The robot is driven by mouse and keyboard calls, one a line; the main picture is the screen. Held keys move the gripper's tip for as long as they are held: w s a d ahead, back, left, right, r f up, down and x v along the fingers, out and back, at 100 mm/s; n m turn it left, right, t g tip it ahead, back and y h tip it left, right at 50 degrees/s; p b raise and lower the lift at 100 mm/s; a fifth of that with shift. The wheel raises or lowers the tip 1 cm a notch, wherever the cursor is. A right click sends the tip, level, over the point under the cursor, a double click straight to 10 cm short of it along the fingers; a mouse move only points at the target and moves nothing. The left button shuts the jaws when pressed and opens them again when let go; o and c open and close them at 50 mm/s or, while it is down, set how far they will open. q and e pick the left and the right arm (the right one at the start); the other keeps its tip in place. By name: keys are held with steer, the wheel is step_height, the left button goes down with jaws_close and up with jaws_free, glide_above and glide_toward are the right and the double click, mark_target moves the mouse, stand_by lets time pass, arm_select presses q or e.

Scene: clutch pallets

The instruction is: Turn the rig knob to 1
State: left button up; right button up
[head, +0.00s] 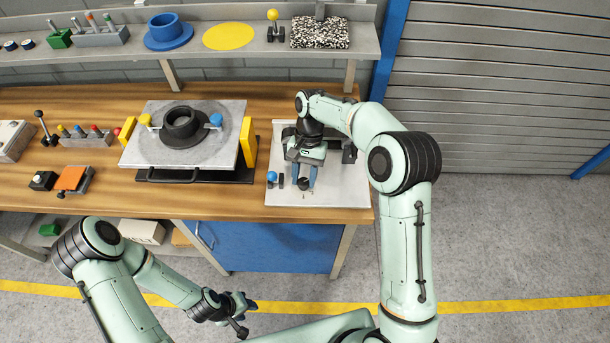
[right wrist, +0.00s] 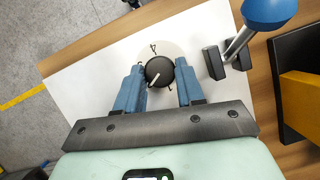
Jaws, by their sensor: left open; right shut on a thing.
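The rig knob (right wrist: 159,71) is black and round, on a pale dial on the white panel (right wrist: 90,75). A white mark on the knob points toward the lower left of the right wrist view. A "4" shows above the knob; another mark below is partly hidden, and I cannot tell which number the pointer is at. In the head view the knob (head: 303,184) is small. My right gripper (head: 308,183) is shut on the knob, its blue fingers on either side, also in the right wrist view (right wrist: 159,86). My left gripper (head: 243,304) is open and empty, in front of the bench.
A blue-balled lever (head: 271,177) stands on the panel close to my right gripper, also in the right wrist view (right wrist: 240,40). To the left is a grey plate (head: 143,158) with a black ring (head: 182,123) and yellow end blocks. A shelf (head: 220,45) runs behind.

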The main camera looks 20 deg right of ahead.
steer(key=n+h, duration=0.1)
steer(key=n, duration=0.1)
steer(key=n+h, duration=0.1)
steer(key=n, duration=0.2)
steer(key=shift+w+a+n, duration=0.1)
steer(key=shift+a+n, duration=0.1)
steer(key=shift+n, duration=0.1)
steer(key=n+h, duration=0.1)
steer(key=n, duration=0.1)
steer(key=n+h, duration=0.1)
steer(key=n, duration=0.2)
steer(key=shift+a+n, duration=0.2)
steer(key=shift+n, duration=0.1)
steer(key=o, duration=1)
steer(key=shift+r, duration=0.1)
steer(key=v, duration=1.3)
steer(key=shift+a+r, duration=0.1)
steer(key=shift+a, duration=0.15)
